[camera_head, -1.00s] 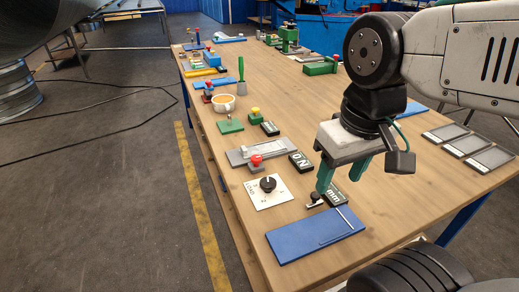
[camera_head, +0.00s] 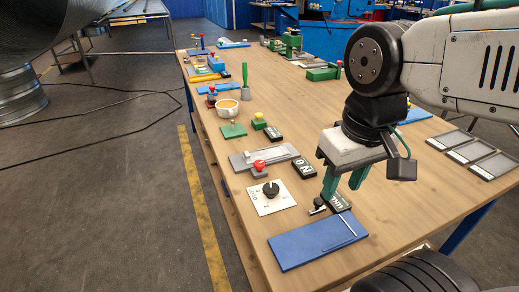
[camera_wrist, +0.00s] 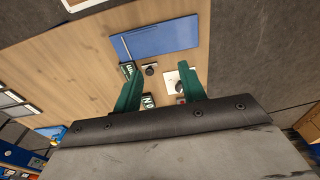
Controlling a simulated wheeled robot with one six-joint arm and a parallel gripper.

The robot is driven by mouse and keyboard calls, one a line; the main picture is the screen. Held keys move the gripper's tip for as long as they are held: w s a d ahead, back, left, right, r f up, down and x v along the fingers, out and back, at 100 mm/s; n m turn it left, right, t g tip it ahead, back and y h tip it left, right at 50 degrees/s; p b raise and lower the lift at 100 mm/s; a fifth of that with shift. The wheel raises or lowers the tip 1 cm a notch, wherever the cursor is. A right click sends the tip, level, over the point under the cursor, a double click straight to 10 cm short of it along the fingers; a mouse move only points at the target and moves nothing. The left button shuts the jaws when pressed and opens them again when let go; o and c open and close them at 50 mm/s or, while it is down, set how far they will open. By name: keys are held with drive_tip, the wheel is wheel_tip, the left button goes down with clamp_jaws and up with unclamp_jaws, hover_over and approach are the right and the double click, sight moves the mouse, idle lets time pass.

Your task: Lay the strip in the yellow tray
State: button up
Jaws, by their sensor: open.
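A thin pale strip (camera_head: 346,229) lies near the right end of a flat blue mat (camera_head: 303,245) at the front of the table. In the wrist view the strip (camera_wrist: 126,47) shows at the left end of the blue mat (camera_wrist: 167,38). My gripper (camera_head: 342,192) is open and empty. It hangs above the table, behind the mat, over a small black knob and a dark label plate. In the wrist view my gripper (camera_wrist: 160,70) has its fingers spread below the mat. A small yellow tray-like thing (camera_head: 207,77) sits at the far left edge, too small to make out well.
A white dial plate (camera_head: 258,199), a red-button block (camera_head: 259,168) and a grey slider plate (camera_head: 262,156) stand left of my gripper. A cup (camera_head: 228,108) is farther back. Framed grey plates (camera_head: 470,148) lie at right. The table's middle is mostly clear.

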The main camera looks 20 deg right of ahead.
drive_tip(key=w+a+f+g, duration=0.1)
drive_tip(key=w+f+g, duration=0.25)
drive_tip(key=w, duration=1.15)
drive_tip(key=t, duration=0.2)
hover_over(246, 153)
wheel_tip(246, 153, down, 8)
drive_tip(key=shift+d+r, duration=0.15)
wheel_tip(246, 153, down, 8)
drive_tip(key=shift+r, duration=0.15)
clamp_jaws()
